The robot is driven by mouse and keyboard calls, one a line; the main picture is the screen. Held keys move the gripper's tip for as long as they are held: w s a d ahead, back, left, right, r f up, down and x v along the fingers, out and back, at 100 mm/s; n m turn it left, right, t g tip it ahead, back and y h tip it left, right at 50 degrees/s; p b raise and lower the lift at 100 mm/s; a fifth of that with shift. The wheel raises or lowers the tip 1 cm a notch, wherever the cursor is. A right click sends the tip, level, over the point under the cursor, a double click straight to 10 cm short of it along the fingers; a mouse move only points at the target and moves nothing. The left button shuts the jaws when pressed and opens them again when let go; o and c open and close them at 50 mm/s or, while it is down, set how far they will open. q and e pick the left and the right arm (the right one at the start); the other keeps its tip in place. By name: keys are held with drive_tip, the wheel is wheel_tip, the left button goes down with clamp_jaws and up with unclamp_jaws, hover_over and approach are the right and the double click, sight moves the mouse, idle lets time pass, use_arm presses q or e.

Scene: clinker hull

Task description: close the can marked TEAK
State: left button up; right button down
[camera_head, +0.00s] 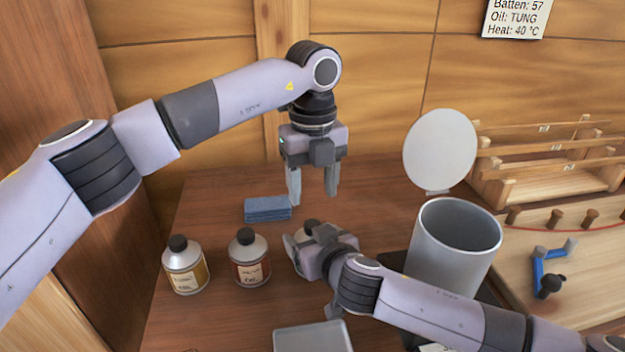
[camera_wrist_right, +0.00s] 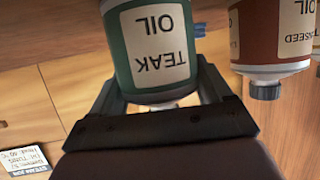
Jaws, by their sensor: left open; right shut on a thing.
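The can marked TEAK (camera_wrist_right: 152,50) is green with a cream label and appears upside down in the right wrist view. My right gripper (camera_head: 308,264) is shut on it low over the bench. In the head view the gripper mostly hides this can; a small grey top (camera_head: 309,227) shows behind the gripper. I cannot tell whether a cap is on it. My left gripper (camera_head: 313,192) is open and empty, pointing down above and behind the right gripper.
A can with a yellow label (camera_head: 185,267) and a red can (camera_head: 249,260) stand left, both black-capped. A grey cylinder (camera_head: 450,250) with a raised round lid (camera_head: 440,148) stands right. A grey tray (camera_head: 312,338) is in front.

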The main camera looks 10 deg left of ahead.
sight(313, 223)
use_arm(q)
drive_tip(key=shift+r+n, duration=0.45)
drive_tip(key=shift+n, duration=0.65)
drive_tip(key=shift+f, duration=0.15)
drive_tip(key=shift+f, duration=3.9)
clamp_jaws()
drive_tip(key=m, duration=0.9)
drive_tip(key=shift+m, duration=0.3)
